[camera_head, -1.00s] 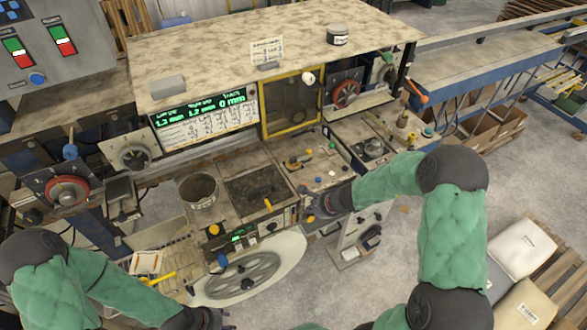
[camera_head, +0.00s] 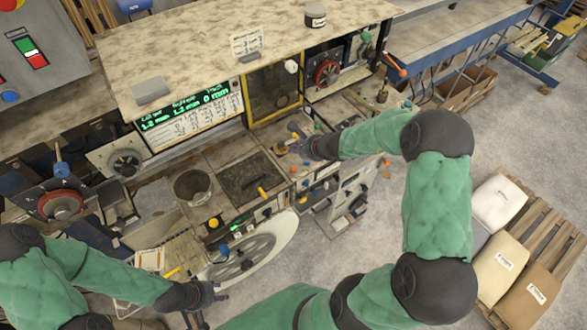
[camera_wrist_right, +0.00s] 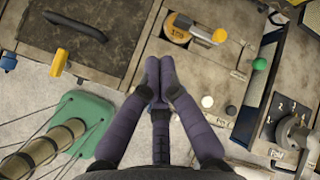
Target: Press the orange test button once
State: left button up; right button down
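My right gripper (camera_head: 300,147) is over the control panel, right of the dark hatch (camera_head: 245,175). In the right wrist view its purple fingers (camera_wrist_right: 160,66) are together at the tips, with nothing seen between them. A white button (camera_wrist_right: 207,101) and a black button (camera_wrist_right: 231,110) lie just right of the fingers. An orange-ended lever (camera_wrist_right: 219,35) is ahead of them. I cannot tell which orange part is the test button; the fingers hide some of the panel. My left gripper (camera_head: 195,293) is low at the front left, its opening unclear.
A yellow handle (camera_wrist_right: 59,62) stands at the hatch edge. A green ball knob (camera_wrist_right: 260,64) is at the right of the wrist view. A metal pot (camera_head: 192,186) and a yellow-orange button (camera_head: 213,222) are left of the panel. A green-lit display (camera_head: 190,115) stands behind.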

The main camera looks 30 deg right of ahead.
jog(key=b, duration=0.6)
send_over(295, 171)
notch_tip(295, 171, down, 8)
jog(key=shift+r, duration=0.2)
jog(key=shift+f+b, duration=0.45)
jog(key=shift+f, duration=0.15)
dwell(0.7)
jog(key=shift+f+b, duration=0.4)
jog(key=shift+b, duration=0.2)
jog(key=shift+f+b, duration=0.55)
jog(key=shift+b, duration=0.15)
dwell(0.7)
jog(key=shift+r, duration=0.1)
jog(key=shift+r+p, duration=0.65)
jog(key=shift+r, duration=0.25)
